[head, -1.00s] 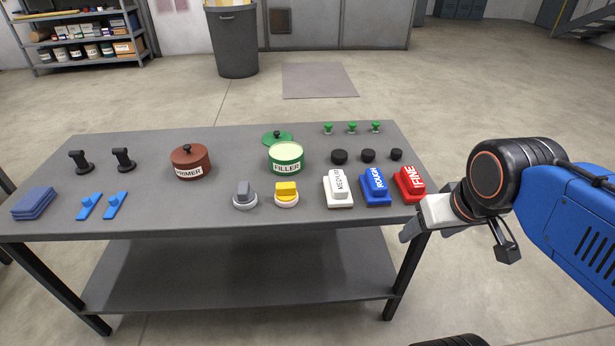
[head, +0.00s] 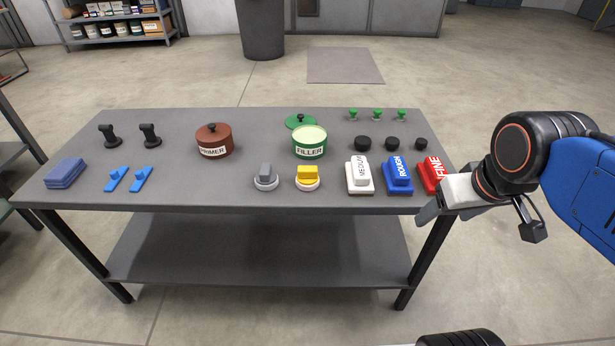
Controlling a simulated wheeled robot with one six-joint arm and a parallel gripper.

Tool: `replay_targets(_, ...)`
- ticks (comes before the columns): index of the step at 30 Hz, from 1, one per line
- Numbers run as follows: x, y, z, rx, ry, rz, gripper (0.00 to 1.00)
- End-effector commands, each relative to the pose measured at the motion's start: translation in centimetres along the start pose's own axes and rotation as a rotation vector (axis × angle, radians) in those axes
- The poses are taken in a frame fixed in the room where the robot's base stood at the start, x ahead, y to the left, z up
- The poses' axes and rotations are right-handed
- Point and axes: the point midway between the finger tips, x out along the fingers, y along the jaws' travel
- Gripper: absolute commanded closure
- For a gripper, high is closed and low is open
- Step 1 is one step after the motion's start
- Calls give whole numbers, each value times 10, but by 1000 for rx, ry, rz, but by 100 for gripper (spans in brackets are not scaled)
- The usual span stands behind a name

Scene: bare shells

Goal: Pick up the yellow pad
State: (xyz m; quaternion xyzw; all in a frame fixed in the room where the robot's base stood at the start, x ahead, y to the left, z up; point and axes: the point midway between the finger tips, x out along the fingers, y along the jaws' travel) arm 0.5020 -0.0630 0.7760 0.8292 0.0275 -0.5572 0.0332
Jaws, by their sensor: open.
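The yellow pad (head: 307,175) is a yellow block on a round white base. It sits on the grey table (head: 220,190) near the front edge, right of the middle. A similar grey pad (head: 265,175) stands just left of it. My gripper (head: 438,214) is at the table's front right corner, well to the right of the yellow pad. Its fingers are apart, and I see nothing between them. It partly covers the red FINE block.
White MEDIUM (head: 360,175), blue ROUGH (head: 398,174) and red FINE (head: 431,172) blocks stand between the yellow pad and my gripper. An open green FILLER tin (head: 309,145) is behind the pad. A brown PRIMER pot (head: 213,143) is further left. The table's front edge is clear.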

Motion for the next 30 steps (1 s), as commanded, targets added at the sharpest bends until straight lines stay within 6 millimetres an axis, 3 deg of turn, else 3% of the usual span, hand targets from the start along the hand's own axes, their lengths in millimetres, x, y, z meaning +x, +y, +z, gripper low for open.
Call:
replay_targets(17, -36, -70, -126, -597, -173, -80, 32)
replay_targets(30, -43, -161, -205, -1058, -295, -149, 32)
